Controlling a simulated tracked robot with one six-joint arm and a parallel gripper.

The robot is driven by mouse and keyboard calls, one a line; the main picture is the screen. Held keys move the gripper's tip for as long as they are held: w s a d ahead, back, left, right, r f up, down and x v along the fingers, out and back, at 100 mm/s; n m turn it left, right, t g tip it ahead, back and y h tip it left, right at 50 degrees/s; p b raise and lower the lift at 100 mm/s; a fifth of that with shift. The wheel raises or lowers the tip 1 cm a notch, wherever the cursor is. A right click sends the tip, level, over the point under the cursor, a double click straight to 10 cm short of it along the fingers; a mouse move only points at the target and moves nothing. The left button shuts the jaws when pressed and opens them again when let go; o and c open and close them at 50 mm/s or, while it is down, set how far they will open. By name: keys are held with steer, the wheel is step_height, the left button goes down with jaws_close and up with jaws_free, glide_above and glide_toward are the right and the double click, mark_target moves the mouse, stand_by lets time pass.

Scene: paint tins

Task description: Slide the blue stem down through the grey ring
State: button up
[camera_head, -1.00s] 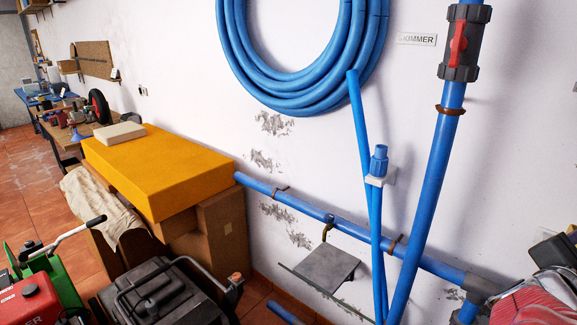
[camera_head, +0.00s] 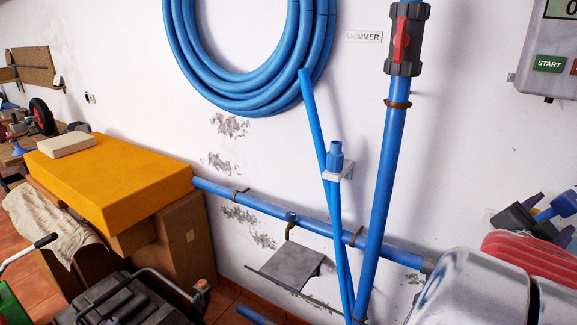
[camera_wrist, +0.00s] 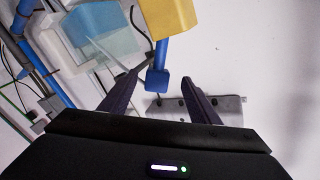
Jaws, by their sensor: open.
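In the head view, a short blue stem (camera_head: 336,155) stands upright on a small pale grey bracket (camera_head: 345,171) on the wall. This bracket looks like the grey ring. Blue hoses run behind and below, so I cannot tell how far the stem passes through. My gripper (camera_wrist: 165,76) is open in the wrist view, its dark fingers apart. A blue piece with a squared end (camera_wrist: 157,82) shows between the fingertips, nearer the left one; contact is unclear. Dark fingers and a blue cylinder (camera_head: 562,204) also show at the head view's right edge.
A coiled blue hose (camera_head: 250,90) hangs on the wall. A thick blue pipe with a red-handled valve (camera_head: 402,40) runs down beside the bracket. A horizontal pipe (camera_head: 265,209) crosses below. A yellow block (camera_head: 110,180) rests on boxes at left. A START panel (camera_head: 550,60) hangs at upper right.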

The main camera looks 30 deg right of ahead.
mark_target(564, 205)
steer(key=shift+w+d, duration=0.1)
steer(key=shift+d, duration=1.3)
steer(key=shift+d, duration=2.65)
steer(key=c, duration=1.2)
steer(key=shift+c, duration=0.2)
steer(key=shift+r, duration=0.15)
